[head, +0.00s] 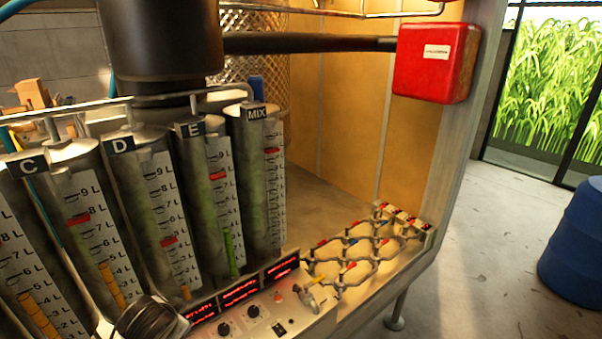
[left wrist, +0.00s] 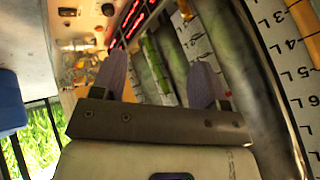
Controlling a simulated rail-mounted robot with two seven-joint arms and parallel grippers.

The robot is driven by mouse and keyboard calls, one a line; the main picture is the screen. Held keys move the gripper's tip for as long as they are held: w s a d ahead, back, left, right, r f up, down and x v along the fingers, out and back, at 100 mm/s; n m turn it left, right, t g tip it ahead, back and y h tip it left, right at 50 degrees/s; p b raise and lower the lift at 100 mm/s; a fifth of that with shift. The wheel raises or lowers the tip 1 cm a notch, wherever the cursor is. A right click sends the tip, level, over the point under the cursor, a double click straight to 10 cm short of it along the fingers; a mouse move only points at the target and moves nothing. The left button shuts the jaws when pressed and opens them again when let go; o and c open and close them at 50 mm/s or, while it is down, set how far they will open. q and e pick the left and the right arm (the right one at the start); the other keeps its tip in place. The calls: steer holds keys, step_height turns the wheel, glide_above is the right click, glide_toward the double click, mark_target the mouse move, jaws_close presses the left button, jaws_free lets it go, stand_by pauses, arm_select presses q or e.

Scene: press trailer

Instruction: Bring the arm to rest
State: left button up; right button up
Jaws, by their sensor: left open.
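My left gripper (left wrist: 158,80) shows in the left wrist view, its two purple-grey fingers spread apart with nothing between them. Behind the fingers are the gauge cylinders with litre scales and the control panel (left wrist: 85,45). I cannot tell the exact gap between the fingers and these. In the head view a dark rounded shape (head: 150,320) sits at the bottom edge in front of the panel; I cannot tell what it is. My right gripper is in neither view.
Upright gauge cylinders labelled C, D, E and MIX (head: 262,180) fill the left. A control panel (head: 250,312) with red displays and a valve manifold (head: 350,260) are in front. A red box (head: 435,62) hangs above. A blue barrel (head: 575,240) stands right; floor between is clear.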

arm_select(q)
steer(key=s+d+r+t, duration=0.2)
steer(key=s+d+r, duration=0.1)
steer(key=s+d, duration=0.15)
steer(key=s+d+f+n+h, duration=0.1)
steer(key=s+f, duration=0.2)
steer(key=s, duration=0.4)
steer(key=s+d+f+n, duration=0.1)
steer(key=s+f, duration=0.2)
steer(key=s, duration=0.3)
steer(key=s+d+f+n+g+h, duration=0.1)
steer(key=s+f+g, duration=0.2)
steer(key=s+f, duration=0.55)
steer(key=s+d+f+n+g, duration=0.1)
steer(key=s+f+g, duration=0.2)
steer(key=s+f, duration=0.55)
steer(key=w+p+v, duration=0.2)
steer(key=p+v, duration=1.5)
steer(key=v, duration=0.2)
steer(key=shift+a+r, duration=0.15)
steer(key=shift+r, duration=0.55)
